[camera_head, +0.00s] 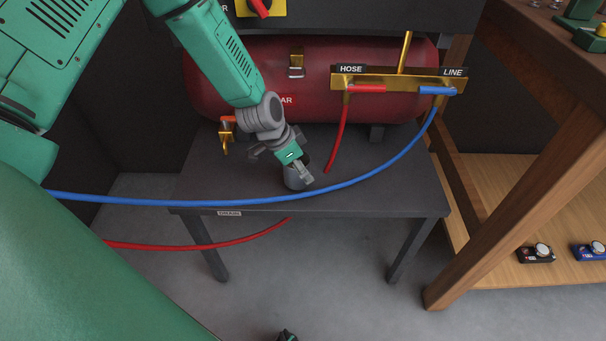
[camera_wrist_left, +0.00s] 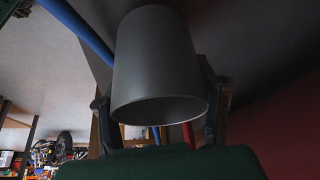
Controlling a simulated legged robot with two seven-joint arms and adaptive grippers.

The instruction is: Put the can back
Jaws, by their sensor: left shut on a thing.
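The can (camera_head: 294,181) is a plain grey cylinder at the dark table, below the red tank. In the left wrist view the can (camera_wrist_left: 157,60) fills the middle, between the two fingers, with its rim facing the camera. My left gripper (camera_head: 298,174) is shut on the can, coming down from the upper left. Its fingers also show on both sides of the can in the left wrist view (camera_wrist_left: 157,108). I cannot tell whether the can touches the table top.
The red tank (camera_head: 230,85) stands on the dark table (camera_head: 400,190). A blue hose (camera_head: 350,184) crosses in front of the gripper, and a red hose (camera_head: 337,140) hangs beside it. A drain valve (camera_head: 226,133) sits left of the gripper. A wooden bench (camera_head: 520,150) stands at the right.

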